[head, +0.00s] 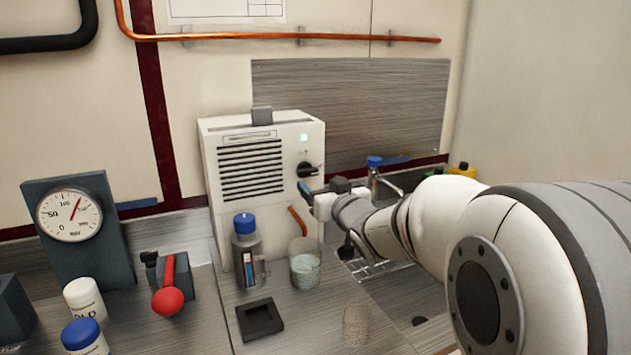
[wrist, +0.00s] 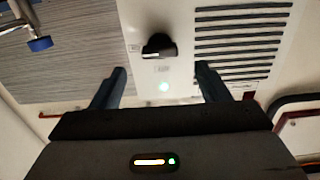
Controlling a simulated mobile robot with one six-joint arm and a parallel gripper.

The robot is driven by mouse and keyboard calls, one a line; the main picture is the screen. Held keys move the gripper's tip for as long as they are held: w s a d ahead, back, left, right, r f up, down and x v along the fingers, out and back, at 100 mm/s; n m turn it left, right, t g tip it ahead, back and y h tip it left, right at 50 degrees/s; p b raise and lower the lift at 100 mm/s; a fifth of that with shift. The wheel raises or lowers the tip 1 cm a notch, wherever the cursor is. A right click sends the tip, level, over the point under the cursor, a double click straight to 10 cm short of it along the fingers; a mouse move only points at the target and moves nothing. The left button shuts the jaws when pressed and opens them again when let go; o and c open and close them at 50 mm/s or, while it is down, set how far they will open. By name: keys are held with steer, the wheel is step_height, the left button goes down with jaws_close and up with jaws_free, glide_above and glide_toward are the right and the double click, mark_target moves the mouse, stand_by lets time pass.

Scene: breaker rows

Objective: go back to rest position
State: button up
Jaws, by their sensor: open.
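My gripper (head: 318,188) is at the front right of a white box-shaped unit (head: 213,160), just below its black knob (head: 307,169). In the wrist view my gripper (wrist: 161,72) is open, its two dark fingers apart with nothing between them. The knob (wrist: 158,47) and a lit pale green lamp (wrist: 164,87) show in the space between the fingers. I cannot tell whether a finger touches the unit. My arm reaches in from the right in the head view.
A blue-capped bottle (head: 247,250) and a glass beaker (head: 305,265) stand before the unit, close below my gripper. A tap (head: 388,186) is behind my wrist. A red-knobbed lever (head: 168,299), gauge (head: 70,215) and white jars (head: 84,299) stand left.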

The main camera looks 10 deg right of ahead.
steer(key=shift+s, duration=0.55)
steer(key=shift+d, duration=0.15)
steer(key=s+f+g+h+p, duration=0.1)
steer(key=s+f+g+p, duration=0.1)
steer(key=s+g, duration=0.3)
steer(key=s+a+f+m+g+h+p, duration=0.1)
steer(key=s+f+g+p, duration=0.2)
steer(key=s, duration=1.1)
steer(key=s+f+m+g+h+p, duration=0.1)
steer(key=s+f+g+p, duration=0.2)
steer(key=s+g, duration=0.4)
steer(key=s+p, duration=0.1)
steer(key=s, duration=0.2)
steer(key=shift+a+f, duration=0.15)
steer(key=shift+a, duration=0.25)
